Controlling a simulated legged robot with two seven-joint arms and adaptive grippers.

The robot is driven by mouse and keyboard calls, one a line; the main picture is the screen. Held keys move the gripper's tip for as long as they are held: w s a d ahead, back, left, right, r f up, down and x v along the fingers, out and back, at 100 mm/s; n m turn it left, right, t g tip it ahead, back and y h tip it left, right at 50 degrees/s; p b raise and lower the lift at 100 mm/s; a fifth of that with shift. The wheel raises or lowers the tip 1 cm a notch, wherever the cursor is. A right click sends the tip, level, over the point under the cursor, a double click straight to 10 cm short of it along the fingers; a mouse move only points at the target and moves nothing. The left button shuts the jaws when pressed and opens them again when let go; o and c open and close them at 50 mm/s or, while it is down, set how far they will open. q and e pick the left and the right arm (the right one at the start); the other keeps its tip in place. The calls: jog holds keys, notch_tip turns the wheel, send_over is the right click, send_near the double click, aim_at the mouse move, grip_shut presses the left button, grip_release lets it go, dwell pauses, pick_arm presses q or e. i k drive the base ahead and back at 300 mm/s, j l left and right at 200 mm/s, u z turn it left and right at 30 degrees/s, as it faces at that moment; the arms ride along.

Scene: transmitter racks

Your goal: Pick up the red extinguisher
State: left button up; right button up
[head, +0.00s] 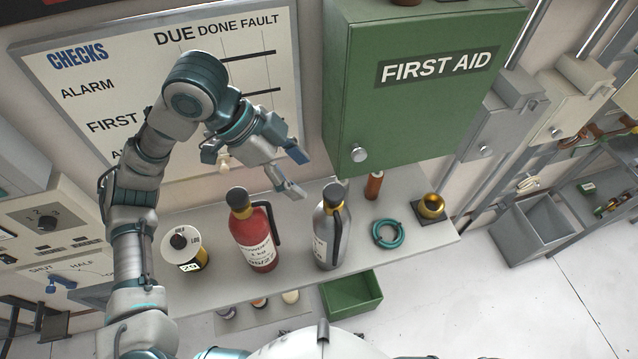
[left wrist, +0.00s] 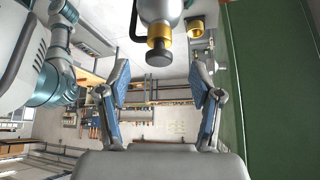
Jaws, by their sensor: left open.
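The red extinguisher (head: 258,240) stands upright on the grey shelf (head: 210,286), with a black cap, brass collar, black hose and white label. A silver extinguisher (head: 328,235) stands to its right. My left gripper (head: 297,173) is open and empty, above and behind the two extinguishers, closer to the silver one's top. In the left wrist view, the silver extinguisher's black cap and brass collar (left wrist: 158,35) show beyond the open left fingers (left wrist: 158,82). The red extinguisher is not seen there. My right gripper is not in view.
A green first aid cabinet (head: 420,105) hangs just right of my left gripper. On the shelf are a dial-topped canister (head: 182,245) at left, and a brown bottle (head: 373,186), teal ring (head: 388,234) and brass dome (head: 431,205) at right. A green bin (head: 352,294) is below.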

aim_at(249, 225)
jog(key=k, duration=1.5)
